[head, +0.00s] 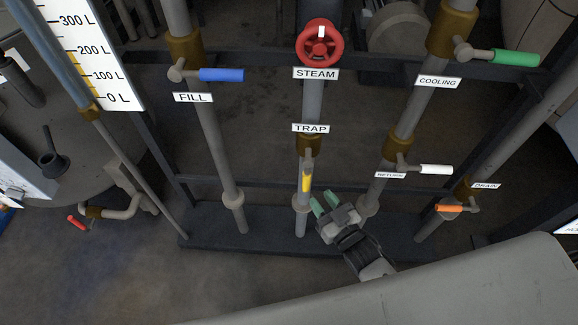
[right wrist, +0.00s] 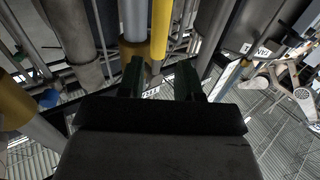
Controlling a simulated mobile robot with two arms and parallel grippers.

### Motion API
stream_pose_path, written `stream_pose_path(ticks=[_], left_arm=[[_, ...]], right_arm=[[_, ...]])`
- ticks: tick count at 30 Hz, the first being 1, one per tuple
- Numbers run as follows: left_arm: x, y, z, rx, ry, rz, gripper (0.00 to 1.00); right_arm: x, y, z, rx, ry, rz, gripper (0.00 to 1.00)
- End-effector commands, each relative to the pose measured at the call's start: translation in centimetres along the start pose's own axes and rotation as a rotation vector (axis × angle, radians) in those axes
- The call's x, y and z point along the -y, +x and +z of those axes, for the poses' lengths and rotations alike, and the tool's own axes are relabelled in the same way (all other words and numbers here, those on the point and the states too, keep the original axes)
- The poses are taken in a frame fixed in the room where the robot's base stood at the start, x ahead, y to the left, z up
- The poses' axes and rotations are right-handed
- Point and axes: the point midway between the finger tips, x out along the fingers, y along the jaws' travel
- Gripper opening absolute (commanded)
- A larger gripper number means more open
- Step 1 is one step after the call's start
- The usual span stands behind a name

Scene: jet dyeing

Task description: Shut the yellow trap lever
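The yellow trap lever (head: 306,183) hangs down along its vertical pipe, in line with it, below the brass valve body (head: 309,145) and the TRAP label (head: 311,128). My right gripper (head: 323,203) is open, just right of and below the lever's lower end. In the right wrist view, the yellow lever (right wrist: 160,30) shows ahead, between the lines of the two dark green fingers (right wrist: 161,78). The gap between the fingers looks empty; how far the lever is from the fingertips is hard to tell. My left gripper is not in view.
The red steam wheel (head: 320,43) is above on the same pipe. The blue fill lever (head: 221,75) is left; the green cooling (head: 516,58), white return (head: 436,169) and orange drain (head: 449,208) levers are right. Dark frame rails (head: 270,185) cross behind the pipes.

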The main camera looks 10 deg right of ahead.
Motion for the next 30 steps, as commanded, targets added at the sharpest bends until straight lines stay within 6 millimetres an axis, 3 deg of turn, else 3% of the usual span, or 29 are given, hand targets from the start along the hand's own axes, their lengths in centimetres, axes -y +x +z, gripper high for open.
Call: stream_pose_path(ticks=[16, 21, 30], left_arm=[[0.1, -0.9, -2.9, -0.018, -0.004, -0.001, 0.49], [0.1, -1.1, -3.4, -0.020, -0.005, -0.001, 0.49], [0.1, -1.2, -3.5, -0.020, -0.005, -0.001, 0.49]], right_arm=[[0.0, 9.1, 0.1, 0.001, 0.000, 0.001, 0.35], [0.0, 10.2, 0.0, 0.003, 0.001, 0.001, 0.35], [0.0, 10.4, 0.0, 0.004, 0.001, 0.001, 0.33]])
